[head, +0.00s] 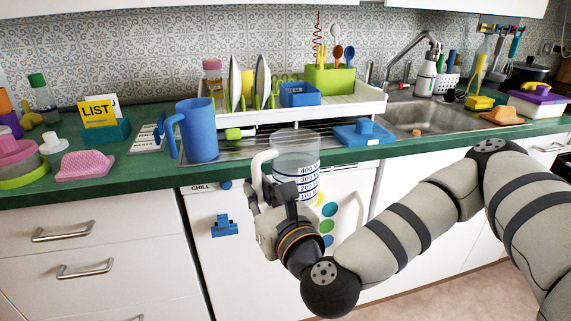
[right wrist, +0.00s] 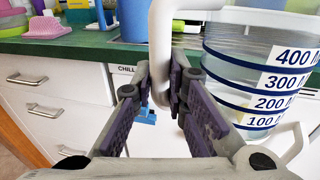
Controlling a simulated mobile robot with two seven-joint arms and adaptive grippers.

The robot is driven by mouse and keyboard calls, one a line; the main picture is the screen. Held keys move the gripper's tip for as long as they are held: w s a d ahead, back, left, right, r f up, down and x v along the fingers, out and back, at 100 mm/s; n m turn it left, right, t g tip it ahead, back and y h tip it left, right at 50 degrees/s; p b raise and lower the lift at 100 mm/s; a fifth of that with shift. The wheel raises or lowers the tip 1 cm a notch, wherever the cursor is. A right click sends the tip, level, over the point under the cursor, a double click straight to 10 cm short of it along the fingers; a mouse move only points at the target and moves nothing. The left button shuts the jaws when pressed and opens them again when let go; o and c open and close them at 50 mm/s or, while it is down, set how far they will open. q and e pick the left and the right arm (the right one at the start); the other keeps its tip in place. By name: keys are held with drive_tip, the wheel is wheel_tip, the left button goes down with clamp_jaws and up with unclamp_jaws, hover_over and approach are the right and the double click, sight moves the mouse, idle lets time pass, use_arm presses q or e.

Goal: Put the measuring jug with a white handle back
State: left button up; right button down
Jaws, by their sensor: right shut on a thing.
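The measuring jug (head: 297,158) is clear, with blue bands, number labels and a white handle (head: 259,165). My right gripper (head: 268,193) is shut on the handle and holds the jug upright in front of the counter edge. In the right wrist view the white handle (right wrist: 160,45) stands between the two finger pads (right wrist: 160,90), and the jug body (right wrist: 262,75) is to the right. The gripper hides the lower handle in the head view. My left gripper is not in view.
A white rack (head: 365,103) with plates stands behind. The sink (head: 440,118) is at right. White drawers (head: 75,240) are below.

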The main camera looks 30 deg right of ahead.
drive_tip(key=w+d+r+b, duration=0.1)
drive_tip(key=w+r, duration=0.3)
drive_tip(key=r, duration=0.3)
drive_tip(key=w+r, duration=0.3)
drive_tip(key=r, duration=0.4)
drive_tip(key=shift+t, duration=0.3)
drive_tip(key=w+d+f, duration=0.1)
drive_tip(key=w+f, duration=0.2)
drive_tip(key=w, duration=0.1)
drive_tip(key=w+d+f+b, duration=0.1)
drive_tip(key=w+d+f, duration=0.1)
drive_tip(key=w+f, duration=0.1)
drive_tip(key=w+d+f+b, duration=0.1)
drive_tip(key=w+d+f, duration=0.1)
drive_tip(key=w, duration=0.4)
drive_tip(key=shift+d+f, duration=0.2)
drive_tip(key=shift+f, duration=0.6)
wheel_tip(320, 180, down, 3)
drive_tip(key=shift+r+b, duration=0.2)
drive_tip(key=shift+b, duration=0.1)
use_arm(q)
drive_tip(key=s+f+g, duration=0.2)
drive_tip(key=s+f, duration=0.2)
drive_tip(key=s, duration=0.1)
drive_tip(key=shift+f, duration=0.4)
